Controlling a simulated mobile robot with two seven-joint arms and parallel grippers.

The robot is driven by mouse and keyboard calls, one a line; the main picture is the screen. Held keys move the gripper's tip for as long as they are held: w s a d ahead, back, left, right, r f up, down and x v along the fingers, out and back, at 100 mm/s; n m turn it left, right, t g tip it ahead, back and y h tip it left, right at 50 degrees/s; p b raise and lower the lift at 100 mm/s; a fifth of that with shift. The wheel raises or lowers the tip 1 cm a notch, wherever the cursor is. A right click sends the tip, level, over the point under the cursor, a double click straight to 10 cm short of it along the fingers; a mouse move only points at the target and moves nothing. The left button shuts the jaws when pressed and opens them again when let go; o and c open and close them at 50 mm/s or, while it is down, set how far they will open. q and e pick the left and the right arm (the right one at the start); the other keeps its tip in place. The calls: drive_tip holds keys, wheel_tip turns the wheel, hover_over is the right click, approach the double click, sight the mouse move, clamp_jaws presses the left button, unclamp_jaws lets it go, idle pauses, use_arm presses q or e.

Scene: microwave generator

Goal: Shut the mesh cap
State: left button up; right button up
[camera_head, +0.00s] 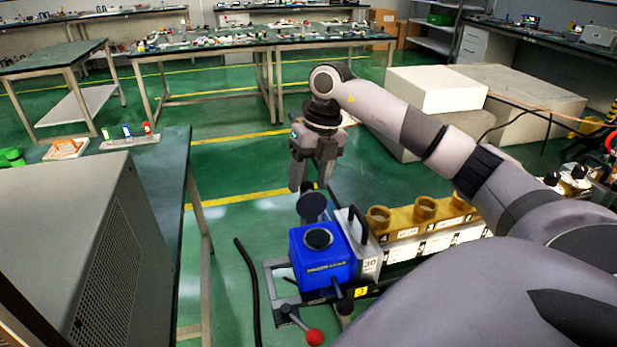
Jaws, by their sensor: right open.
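A blue box-shaped device (321,258) stands low in front of me, with a dark round opening (318,238) on its top. A dark round cap (312,207), which I take to be the mesh cap, stands raised at the far edge of that top, apart from the opening. My right gripper (311,182) points down just above and beyond the cap. Its two fingers are apart, with nothing seen between them. Whether a fingertip touches the cap cannot be told. My left gripper is out of view.
A grey box with a black handle (357,230) and a tan rack with round holders (424,210) stand right of the device. A lever with a red knob (314,337) sticks out in front. A grey perforated cabinet (105,260) fills the left. Green floor lies between.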

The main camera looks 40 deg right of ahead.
drive_tip(key=shift+f, duration=0.25)
drive_tip(key=shift+c, duration=0.3)
clamp_jaws()
